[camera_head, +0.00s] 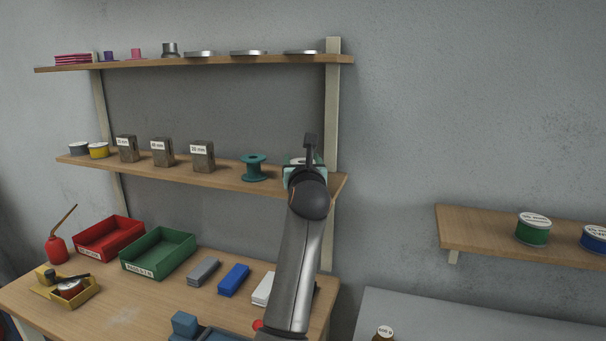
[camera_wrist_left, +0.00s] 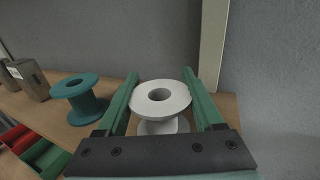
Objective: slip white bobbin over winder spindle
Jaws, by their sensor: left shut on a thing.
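The white bobbin (camera_wrist_left: 160,97) is upright between the two green fingers of my left gripper (camera_wrist_left: 163,92) in the left wrist view. The gripper is shut on it, over the right end of the middle wall shelf. I cannot tell whether its base touches the shelf. In the head view my left gripper (camera_head: 303,165) and forearm hide nearly all of the bobbin. I cannot make out a winder spindle in either view. My right gripper is out of view.
A teal bobbin (camera_head: 253,168) stands on the middle shelf (camera_head: 225,181), left of the gripper; it also shows in the left wrist view (camera_wrist_left: 79,97). A shelf upright (camera_head: 333,105) rises close behind. The bench below holds a green bin (camera_head: 158,254), a red bin (camera_head: 110,237) and coloured blocks.

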